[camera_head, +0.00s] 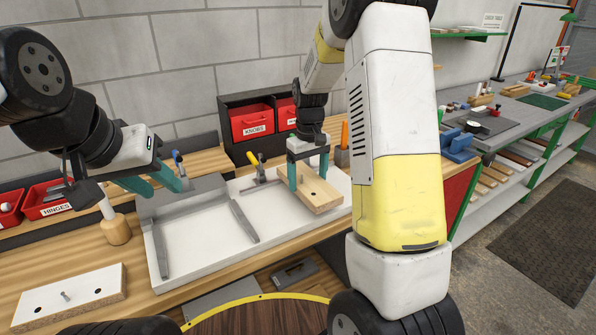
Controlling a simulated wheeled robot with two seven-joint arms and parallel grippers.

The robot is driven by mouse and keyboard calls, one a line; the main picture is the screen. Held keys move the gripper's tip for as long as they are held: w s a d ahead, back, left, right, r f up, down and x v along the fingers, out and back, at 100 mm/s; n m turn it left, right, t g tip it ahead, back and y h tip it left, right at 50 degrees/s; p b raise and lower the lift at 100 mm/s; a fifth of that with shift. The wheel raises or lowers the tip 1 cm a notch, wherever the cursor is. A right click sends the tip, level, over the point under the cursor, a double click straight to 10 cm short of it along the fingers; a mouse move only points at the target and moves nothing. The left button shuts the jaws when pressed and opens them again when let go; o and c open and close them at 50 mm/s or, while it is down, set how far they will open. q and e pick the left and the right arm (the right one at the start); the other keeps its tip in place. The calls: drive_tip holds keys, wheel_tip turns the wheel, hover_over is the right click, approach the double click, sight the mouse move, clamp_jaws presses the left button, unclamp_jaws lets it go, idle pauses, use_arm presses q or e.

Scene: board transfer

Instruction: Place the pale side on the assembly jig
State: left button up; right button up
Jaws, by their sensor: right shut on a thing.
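The pale wooden side (312,196), a light board with a dark hole, is at the right part of the assembly jig (205,277). The jig is a white base with grey rails on the bench. My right gripper (308,179) points down with its teal fingers shut on the pale side. I cannot tell whether the side touches the jig base. My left gripper (166,189) is over the jig's back left corner, with its teal fingers apart and nothing seen between them.
A yellow-handled clamp (257,167) is at the jig's back. Red bins (251,122) stand behind. The jig's left area is bare.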

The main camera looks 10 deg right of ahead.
drive_tip(key=shift+f, duration=0.45)
drive_tip(key=shift+f, duration=0.15)
drive_tip(key=shift+f, duration=0.35)
drive_tip(key=o, duration=1.7)
